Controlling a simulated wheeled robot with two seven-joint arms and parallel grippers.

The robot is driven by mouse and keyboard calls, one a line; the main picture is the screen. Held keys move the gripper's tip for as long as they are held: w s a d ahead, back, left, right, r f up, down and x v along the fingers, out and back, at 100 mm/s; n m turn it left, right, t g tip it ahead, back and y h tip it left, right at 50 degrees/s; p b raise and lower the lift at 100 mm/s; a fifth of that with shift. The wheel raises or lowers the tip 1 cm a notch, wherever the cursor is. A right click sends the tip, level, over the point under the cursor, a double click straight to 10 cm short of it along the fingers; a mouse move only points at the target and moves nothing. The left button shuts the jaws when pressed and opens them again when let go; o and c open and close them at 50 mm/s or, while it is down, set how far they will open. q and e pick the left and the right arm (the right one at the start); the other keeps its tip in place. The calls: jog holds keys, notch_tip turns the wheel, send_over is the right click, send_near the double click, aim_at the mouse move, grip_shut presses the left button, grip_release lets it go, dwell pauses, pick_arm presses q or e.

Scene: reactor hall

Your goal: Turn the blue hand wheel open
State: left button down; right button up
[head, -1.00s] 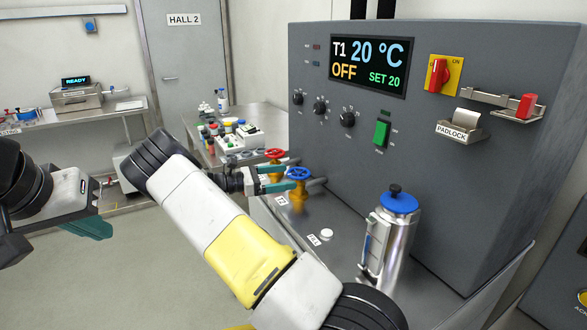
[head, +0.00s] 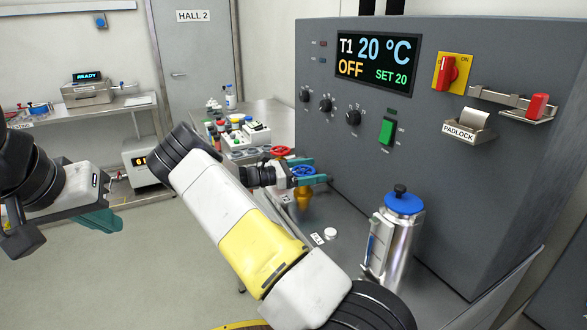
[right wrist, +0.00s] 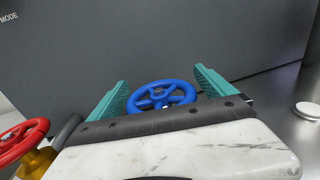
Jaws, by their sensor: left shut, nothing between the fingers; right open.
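The blue hand wheel (head: 303,171) sits on a brass valve at the cabinet's left front corner. In the right wrist view the blue wheel (right wrist: 162,95) lies between the two teal fingers of my right gripper (right wrist: 162,88), which are open on either side of it. Whether they touch the rim I cannot tell. In the head view my right gripper (head: 308,173) reaches over the valve and partly covers the wheel. My left gripper (head: 95,220) is shut and empty at the far left, away from the valves.
A red hand wheel (head: 280,151) stands just behind the blue one; it also shows in the right wrist view (right wrist: 20,140). A silver canister with a blue lid (head: 403,203) stands right of the valve. The grey cabinet (head: 440,160) rises close behind.

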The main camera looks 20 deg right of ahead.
aim_at(304, 165)
jog(key=c, duration=1.4)
jog(key=shift+o, duration=0.2)
jog(key=shift+n+t, duration=0.3)
jog(key=n+t, duration=0.1)
jog(key=t, duration=0.1)
jog(key=n+t, duration=0.2)
jog(key=t, duration=0.1)
jog(key=shift+w+a+t+y, duration=0.1)
jog(key=shift+w+t+y, duration=0.2)
jog(key=shift+w+y, duration=0.1)
jog(key=n+t+y, duration=0.1)
jog(key=t, duration=0.1)
jog(key=n+t+y, duration=0.1)
jog(key=n+t, duration=0.1)
jog(key=n+t+y, duration=0.1)
jog(key=t, duration=0.1)
jog(key=shift+w+a+n, duration=0.1)
jog(key=shift+w+n, duration=0.3)
jog(key=n+t+y, duration=0.3)
jog(key=shift+w+a+t+y, duration=0.25)
jog(key=shift+w+t+y, duration=0.05)
jog(key=shift+y, duration=0.1)
jog(key=shift+w+a+n+t+y, duration=0.1)
jog(key=shift+a+n+t+y, duration=0.1)
jog(key=shift+n+t+y, duration=0.4)
jog(key=shift+w+a+n+t+y, duration=0.1)
jog(key=shift+a+n+t+y, duration=0.15)
jog(key=shift+n+y, duration=0.65)
jog(key=shift+r+y, duration=0.1)
jog(key=shift+y, duration=0.2)
